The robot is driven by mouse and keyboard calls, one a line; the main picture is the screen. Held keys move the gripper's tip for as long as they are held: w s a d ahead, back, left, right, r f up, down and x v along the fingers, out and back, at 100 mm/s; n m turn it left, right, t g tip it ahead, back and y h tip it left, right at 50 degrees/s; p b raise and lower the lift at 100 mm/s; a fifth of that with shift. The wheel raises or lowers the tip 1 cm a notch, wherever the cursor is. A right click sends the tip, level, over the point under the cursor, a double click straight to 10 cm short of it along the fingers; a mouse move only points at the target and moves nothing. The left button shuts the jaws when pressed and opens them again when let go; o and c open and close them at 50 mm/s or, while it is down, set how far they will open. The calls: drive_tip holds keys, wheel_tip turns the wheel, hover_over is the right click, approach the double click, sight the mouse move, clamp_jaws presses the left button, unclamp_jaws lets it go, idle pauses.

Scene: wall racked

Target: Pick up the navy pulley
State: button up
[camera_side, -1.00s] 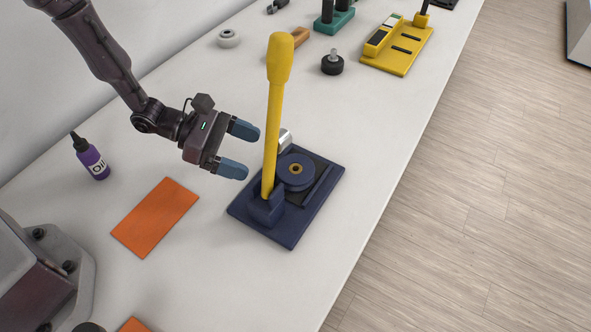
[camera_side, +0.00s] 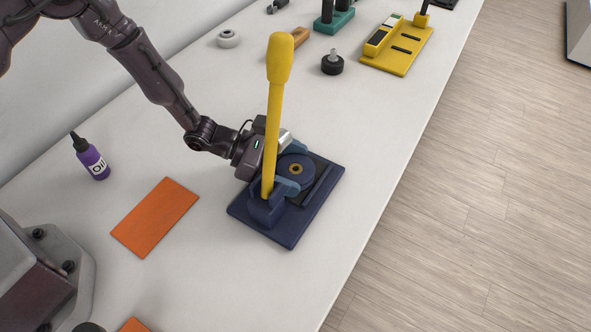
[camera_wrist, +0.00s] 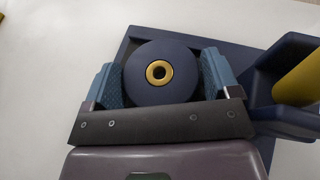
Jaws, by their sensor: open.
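The navy pulley (camera_side: 295,170) is a round disc with a brass-coloured hub, lying flat on the navy base plate (camera_side: 292,237). It also shows in the wrist view (camera_wrist: 160,88), between the two blue fingers. My gripper (camera_wrist: 160,76) is open around the pulley, one finger on each side; the left finger looks close to the rim and a narrow gap shows on the right. In the side view my gripper (camera_side: 292,173) is low over the plate, partly hidden behind the yellow handle (camera_side: 276,100).
The yellow handle stands upright in a navy socket (camera_side: 266,208) right beside my gripper. A black knobbed part (camera_side: 332,64) and a yellow fixture (camera_side: 397,50) are farther back.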

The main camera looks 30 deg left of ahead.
drive_tip(key=c, duration=0.8)
drive_tip(key=shift+r, duration=0.2)
